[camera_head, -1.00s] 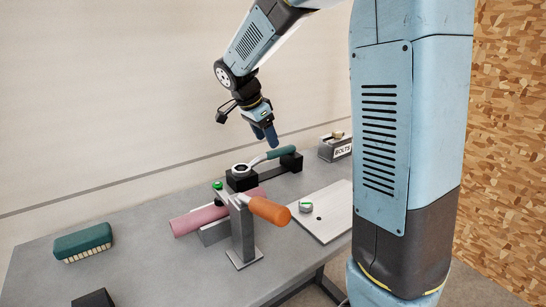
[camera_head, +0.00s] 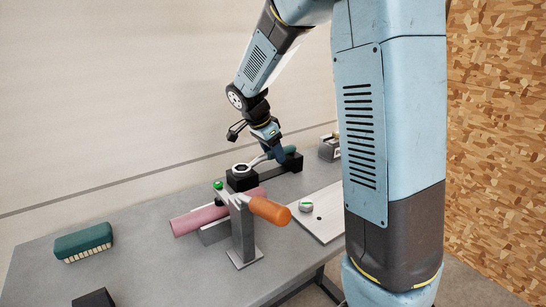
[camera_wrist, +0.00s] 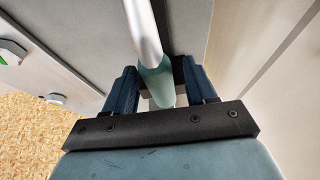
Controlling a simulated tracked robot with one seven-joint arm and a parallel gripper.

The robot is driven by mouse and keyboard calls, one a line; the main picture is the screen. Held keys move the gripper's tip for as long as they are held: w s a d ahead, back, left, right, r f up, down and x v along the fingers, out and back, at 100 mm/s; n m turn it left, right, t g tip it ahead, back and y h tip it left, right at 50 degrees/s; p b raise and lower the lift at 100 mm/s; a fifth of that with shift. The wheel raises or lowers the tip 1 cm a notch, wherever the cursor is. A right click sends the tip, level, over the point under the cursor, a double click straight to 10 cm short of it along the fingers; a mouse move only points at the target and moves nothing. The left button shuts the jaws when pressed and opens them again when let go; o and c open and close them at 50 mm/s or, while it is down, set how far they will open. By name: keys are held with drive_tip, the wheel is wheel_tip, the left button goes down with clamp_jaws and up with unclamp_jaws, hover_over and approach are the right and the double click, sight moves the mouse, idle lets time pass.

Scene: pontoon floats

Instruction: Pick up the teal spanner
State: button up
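The teal spanner (camera_head: 257,160) lies across a black two-block rest (camera_head: 243,182) at the back of the grey bench. Its metal ring end is at the left and its teal handle at the right. My gripper (camera_head: 279,157) is down at the handle and hides part of it in the head view. In the wrist view, the teal handle (camera_wrist: 157,82) and metal shaft run between the two dark blue fingers of my gripper (camera_wrist: 161,92). The fingers look open, one on each side of the handle. Whether either touches it is hard to tell.
In front of the rest are a pink cylinder (camera_head: 197,219) and a grey stand (camera_head: 243,240) holding an orange-handled tool (camera_head: 269,210). A pale board (camera_head: 325,222) lies at right, a bolts box (camera_head: 328,150) behind. A teal brush (camera_head: 83,240) lies at left.

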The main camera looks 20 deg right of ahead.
clamp_jaws()
idle(0.3)
idle(0.3)
drive_tip(key=shift+r, duration=0.25)
wheel_tip(320, 180, up, 3)
drive_tip(key=shift+f, duration=0.2)
drive_tip(key=s+a+r, duration=0.3)
drive_tip(key=s+r, duration=0.7)
drive_tip(key=s, duration=0.3)
drive_tip(key=shift+s, duration=0.35)
